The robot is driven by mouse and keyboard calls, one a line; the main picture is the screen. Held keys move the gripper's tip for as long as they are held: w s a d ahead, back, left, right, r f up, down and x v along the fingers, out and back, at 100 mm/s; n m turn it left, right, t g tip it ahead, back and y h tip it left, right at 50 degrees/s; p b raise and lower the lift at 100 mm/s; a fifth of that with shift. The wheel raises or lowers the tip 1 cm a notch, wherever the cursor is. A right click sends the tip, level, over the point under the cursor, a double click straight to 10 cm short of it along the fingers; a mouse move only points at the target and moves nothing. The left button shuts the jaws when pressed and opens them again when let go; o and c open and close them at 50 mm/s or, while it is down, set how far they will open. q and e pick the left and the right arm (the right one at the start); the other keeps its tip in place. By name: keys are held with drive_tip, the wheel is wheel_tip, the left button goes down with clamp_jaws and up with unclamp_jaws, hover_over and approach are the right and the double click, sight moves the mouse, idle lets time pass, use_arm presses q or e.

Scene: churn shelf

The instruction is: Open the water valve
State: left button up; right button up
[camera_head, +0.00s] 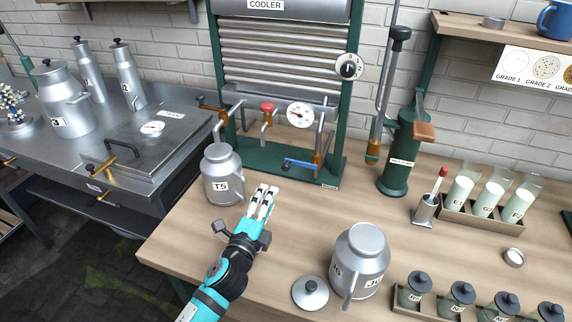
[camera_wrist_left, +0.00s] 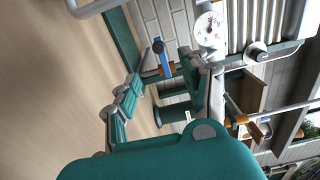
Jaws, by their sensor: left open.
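The valve with a blue lever (camera_head: 298,165) is at the lower front right of the cooler (camera_head: 285,60), beside a brass-orange fitting. Its lever lies roughly crosswise in the head view. In the left wrist view the blue lever (camera_wrist_left: 162,58) shows beyond the fingers. My left gripper (camera_head: 264,193) is open and empty above the table, in front of and a little left of the valve, apart from it. Its fingers (camera_wrist_left: 165,88) spread on either side of a gap in the wrist view. My right gripper is not in view.
A metal can marked T5 (camera_head: 222,178) stands just left of my left gripper. A larger jug (camera_head: 359,262) and a loose lid (camera_head: 310,292) are at the front. A green pump (camera_head: 404,155) stands right of the cooler. A gauge (camera_head: 300,114) and red knob (camera_head: 267,107) sit above the valve.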

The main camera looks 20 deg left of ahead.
use_arm(q)
approach(285, 169)
drive_tip(key=w, duration=1)
drive_tip(key=shift+w+d, duration=0.1)
drive_tip(key=shift+w, duration=0.15)
drive_tip(key=shift+c, duration=0.2)
clamp_jaws()
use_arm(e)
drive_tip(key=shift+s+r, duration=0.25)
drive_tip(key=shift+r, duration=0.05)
use_arm(q)
drive_tip(key=shift+w, duration=0.1)
